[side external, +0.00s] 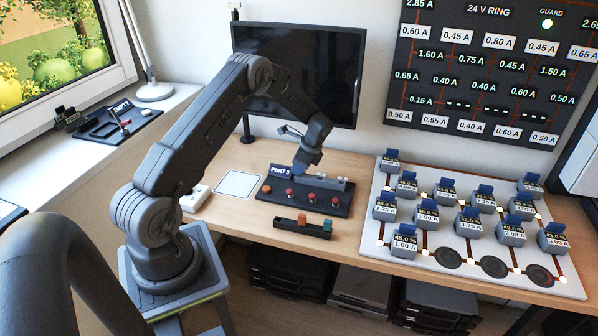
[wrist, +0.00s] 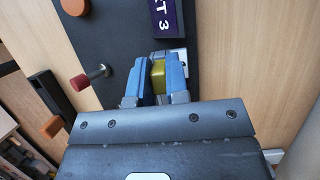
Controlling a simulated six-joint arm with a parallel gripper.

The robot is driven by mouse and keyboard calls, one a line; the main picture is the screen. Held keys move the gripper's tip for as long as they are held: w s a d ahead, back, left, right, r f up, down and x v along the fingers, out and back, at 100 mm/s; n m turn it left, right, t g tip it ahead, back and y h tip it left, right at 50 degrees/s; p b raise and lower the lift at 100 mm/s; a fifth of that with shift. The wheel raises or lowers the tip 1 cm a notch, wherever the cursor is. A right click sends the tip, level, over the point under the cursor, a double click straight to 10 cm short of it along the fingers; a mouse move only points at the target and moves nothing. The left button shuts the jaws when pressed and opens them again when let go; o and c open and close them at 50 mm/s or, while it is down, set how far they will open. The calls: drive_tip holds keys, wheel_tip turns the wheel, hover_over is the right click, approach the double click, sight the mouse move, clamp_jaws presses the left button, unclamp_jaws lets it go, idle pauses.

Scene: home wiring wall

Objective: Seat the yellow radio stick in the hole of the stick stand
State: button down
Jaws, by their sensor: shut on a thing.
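My gripper (side external: 300,166) is over the dark board labelled PORT 3 (side external: 335,207) on the desk. In the wrist view my gripper (wrist: 157,70) is shut, its blue fingers on either side of the yellow radio stick (wrist: 158,76). Only a short olive-yellow part of the stick shows; the fingers hide the rest. A pale grey piece (wrist: 179,57) lies just beyond the fingertips, and I cannot tell whether the stick touches it. The stick cannot be made out in the side view. I cannot tell for certain which fixture is the stick stand.
A white panel (side external: 400,247) with several blue-topped modules is at right. A white outlined pad (side external: 238,184) is left, empty.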

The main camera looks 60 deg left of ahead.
drive_tip(key=shift+r, duration=0.45)
drive_tip(key=r, duration=0.3)
drive_tip(key=shift+s+a+r, duration=0.15)
drive_tip(key=shift+s+r, duration=0.1)
drive_tip(key=shift+r, duration=0.1)
drive_tip(key=s+a+r, duration=0.5)
drive_tip(key=s+r, duration=0.1)
drive_tip(key=s, duration=0.3)
drive_tip(key=s+d+f, duration=0.1)
drive_tip(key=s+d, duration=0.1)
drive_tip(key=d, duration=0.7)
drive_tip(key=s+d+f, duration=0.1)
drive_tip(key=s+d, duration=0.1)
drive_tip(key=d, duration=0.8)
drive_tip(key=shift+s+f, duration=0.2)
drive_tip(key=shift+f, duration=0.15)
drive_tip(key=shift+d, duration=0.1)
drive_tip(key=shift+f, duration=2.9)
drive_tip(key=shift+f, duration=1.65)
